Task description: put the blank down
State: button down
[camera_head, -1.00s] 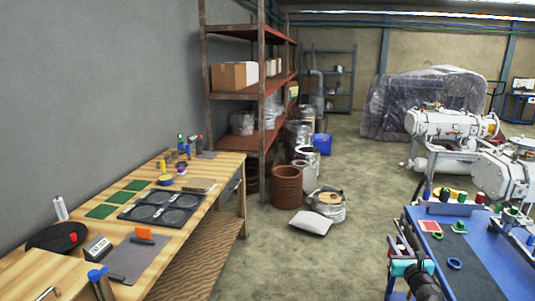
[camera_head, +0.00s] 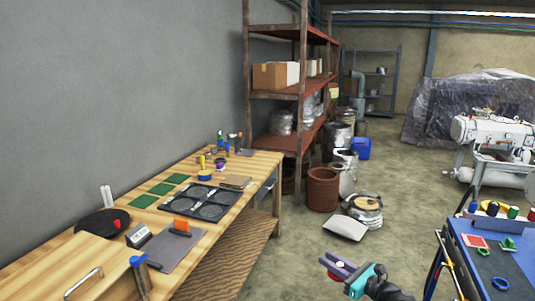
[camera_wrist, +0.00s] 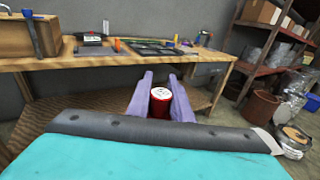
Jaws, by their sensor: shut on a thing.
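My gripper (camera_head: 333,267) is at the lower middle of the head view, over the floor to the right of the wooden workbench (camera_head: 246,202). Its purple fingers are shut on a small red cylinder with a white top, the blank (camera_wrist: 160,102). The blank stands between the fingers in the wrist view, and its lower end is hidden there by the gripper body. The gripper is apart from the bench, which lies ahead in the wrist view (camera_wrist: 110,64).
A blue table (camera_head: 490,262) stands right.

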jog(key=s+a+r+n+g+y, duration=0.1)
jog(key=s+a+n+g+y, duration=0.1)
jog(key=s+a+g+y, duration=0.1)
jog(key=shift+s+a+r+n, duration=0.15)
jog(key=shift+s+a+n, duration=0.3)
jog(key=shift+s, duration=0.25)
jog(key=shift+s, duration=0.1)
